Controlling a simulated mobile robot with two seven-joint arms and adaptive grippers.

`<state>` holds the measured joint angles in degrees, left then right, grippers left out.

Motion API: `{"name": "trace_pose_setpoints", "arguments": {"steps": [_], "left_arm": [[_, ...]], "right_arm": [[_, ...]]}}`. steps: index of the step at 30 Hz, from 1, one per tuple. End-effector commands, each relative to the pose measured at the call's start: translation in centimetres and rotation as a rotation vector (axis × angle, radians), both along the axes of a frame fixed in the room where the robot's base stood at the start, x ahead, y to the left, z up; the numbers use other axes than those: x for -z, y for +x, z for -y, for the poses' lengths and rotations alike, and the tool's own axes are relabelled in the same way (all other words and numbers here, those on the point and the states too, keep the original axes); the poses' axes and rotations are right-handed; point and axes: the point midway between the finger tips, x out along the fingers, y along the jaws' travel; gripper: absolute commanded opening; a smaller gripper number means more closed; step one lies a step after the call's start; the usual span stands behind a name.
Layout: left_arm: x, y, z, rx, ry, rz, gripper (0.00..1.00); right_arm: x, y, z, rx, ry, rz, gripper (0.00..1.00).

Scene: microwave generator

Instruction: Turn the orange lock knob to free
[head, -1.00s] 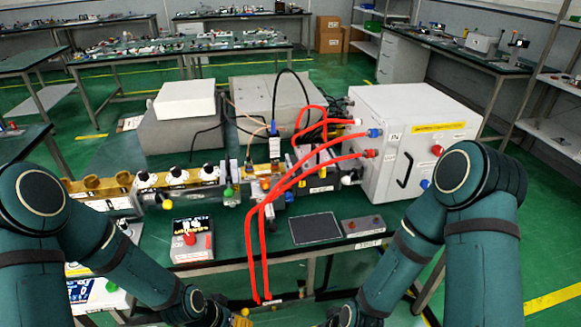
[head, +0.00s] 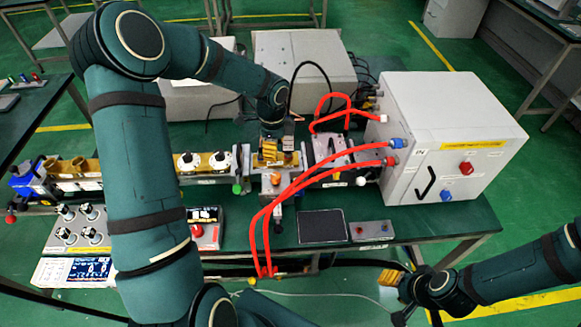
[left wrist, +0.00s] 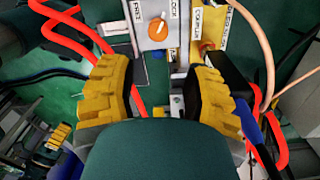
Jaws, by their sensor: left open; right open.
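The orange lock knob (left wrist: 158,30) shows at the top middle of the left wrist view, on a light plate. A label at its left seems to read FREE and one at its right LOCK. Its white mark points up and slightly right, on the LOCK side. In the head view the knob (head: 276,178) is small, just in front of my left gripper (head: 269,152). The left gripper (left wrist: 160,66) is open and empty, its yellow fingers wide apart, with the knob beyond the gap between them. My right gripper (head: 402,290) is open and empty, low, in front of the bench.
Red hoses (head: 266,225) loop in front of the knob and run to the white cabinet (head: 455,130) at right. A black cable (head: 310,68) arches behind. A dark flat pad (head: 321,227) lies on the green bench. A red-button box (head: 203,230) stands left of the hoses.

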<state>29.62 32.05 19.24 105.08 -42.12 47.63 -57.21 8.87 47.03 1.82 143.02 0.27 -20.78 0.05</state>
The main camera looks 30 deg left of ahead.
Motion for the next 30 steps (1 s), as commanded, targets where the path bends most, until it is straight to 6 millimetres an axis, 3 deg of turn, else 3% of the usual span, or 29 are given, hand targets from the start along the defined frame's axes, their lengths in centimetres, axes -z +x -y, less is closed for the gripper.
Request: {"name": "trace_pose_setpoints", "arguments": {"steps": [18, 24, 30], "left_arm": [[10.9, -0.1, 0.2, -0.001, -0.004, -0.004, 0.49], [13.0, -0.1, 0.1, -0.003, -0.003, -0.001, 0.49], [13.6, -0.1, 0.1, -0.002, -0.002, 0.0, 0.49]], "right_arm": [[0.7, 0.0, 0.0, -0.001, -0.001, 0.0, 0.47], [0.8, 0.0, 0.0, -0.001, -0.001, 0.0, 0.47], [0.8, 0.0, 0.0, -0.001, -0.001, 0.0, 0.47]]}}
